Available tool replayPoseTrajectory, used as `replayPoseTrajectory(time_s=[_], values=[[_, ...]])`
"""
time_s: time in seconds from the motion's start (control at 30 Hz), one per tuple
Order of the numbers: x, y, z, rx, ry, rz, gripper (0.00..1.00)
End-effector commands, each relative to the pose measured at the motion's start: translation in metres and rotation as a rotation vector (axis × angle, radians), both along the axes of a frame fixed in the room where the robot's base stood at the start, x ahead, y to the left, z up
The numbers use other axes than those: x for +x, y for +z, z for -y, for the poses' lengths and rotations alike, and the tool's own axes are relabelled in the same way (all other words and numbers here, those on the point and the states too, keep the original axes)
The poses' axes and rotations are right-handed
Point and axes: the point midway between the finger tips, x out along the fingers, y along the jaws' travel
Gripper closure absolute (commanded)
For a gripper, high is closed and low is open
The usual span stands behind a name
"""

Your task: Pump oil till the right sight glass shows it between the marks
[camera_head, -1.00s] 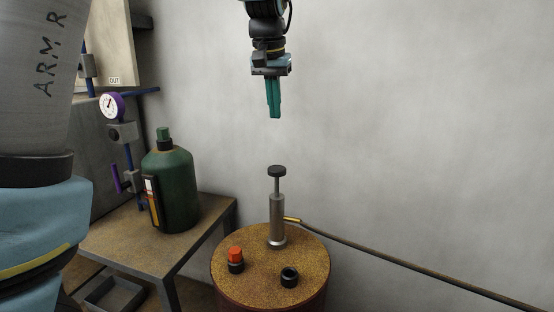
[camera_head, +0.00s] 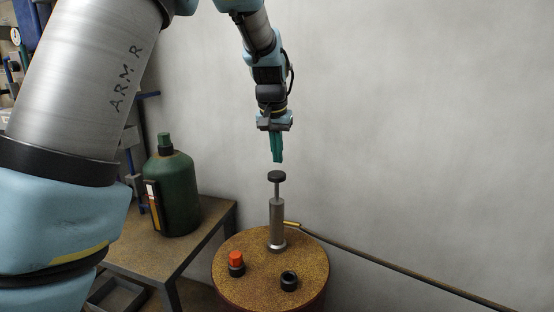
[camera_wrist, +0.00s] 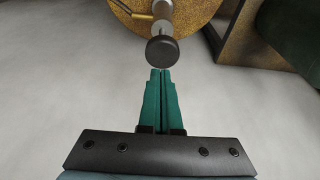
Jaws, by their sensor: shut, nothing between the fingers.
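The oil pump (camera_head: 277,222) stands upright on the rusty drum (camera_head: 318,268), its rod raised and topped by a black round knob (camera_head: 277,176). My gripper (camera_head: 278,160), with teal fingers, points down just above the knob, shut and empty. In the wrist view the shut fingertips (camera_wrist: 161,72) lie close to the knob (camera_wrist: 162,51), with a small gap visible in the head view. No other sight glass is clearly legible.
A red cap (camera_head: 236,259) and a black ring-shaped port (camera_head: 289,281) are on the drum top. A hose (camera_head: 380,265) runs from the pump to the lower right. A metal bench (camera_head: 205,228) stands left of the drum. The wall side at right is open.

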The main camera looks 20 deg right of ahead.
Motion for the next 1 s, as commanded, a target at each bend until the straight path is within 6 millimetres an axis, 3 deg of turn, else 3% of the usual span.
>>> replayPoseTrajectory(time_s=[0.23, 0.7, 1.0], values=[[-0.001, -0.024, -0.001, 0.000, 0.001, -0.001, 1.00], [0.000, -0.031, -0.001, -0.001, 0.001, 0.001, 1.00], [-0.001, -0.077, -0.002, 0.001, 0.001, -0.002, 1.00]])
